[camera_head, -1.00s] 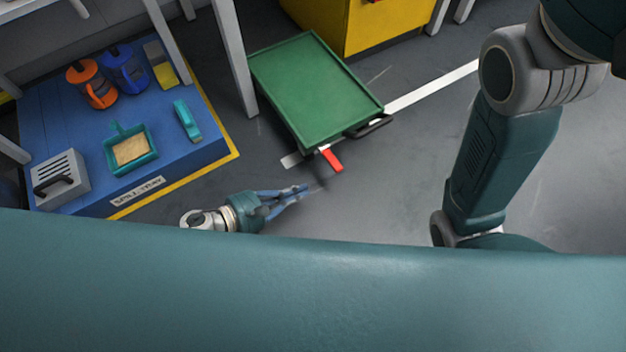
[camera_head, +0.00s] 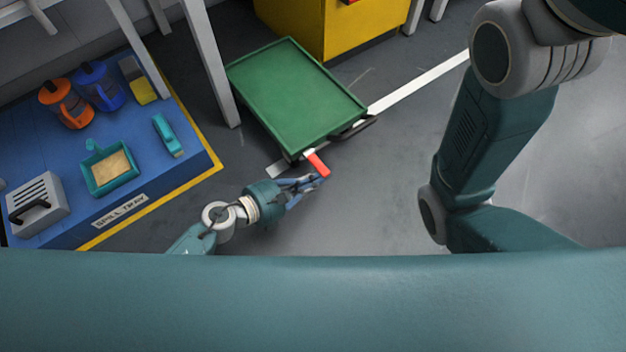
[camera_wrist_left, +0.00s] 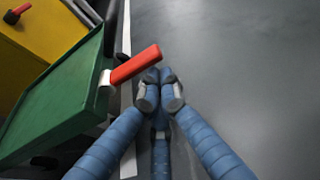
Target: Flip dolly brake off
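The green dolly (camera_head: 297,95) stands on the grey floor in the head view, and part of it shows at the left of the left wrist view (camera_wrist_left: 50,115). Its red brake lever (camera_head: 318,165) sticks out from the near corner. In the left wrist view the lever (camera_wrist_left: 134,66) slants up to the right from a white mount. My left gripper (camera_head: 316,181) is low beside the lever's free end. In its wrist view the fingertips (camera_wrist_left: 160,82) are together with nothing seen between them, just below the lever's end; I cannot tell whether they touch it. My right gripper is out of view.
A blue spill tray (camera_head: 50,165) with several items lies at left, with a grey table leg (camera_head: 212,70) between. Floor to the right is open.

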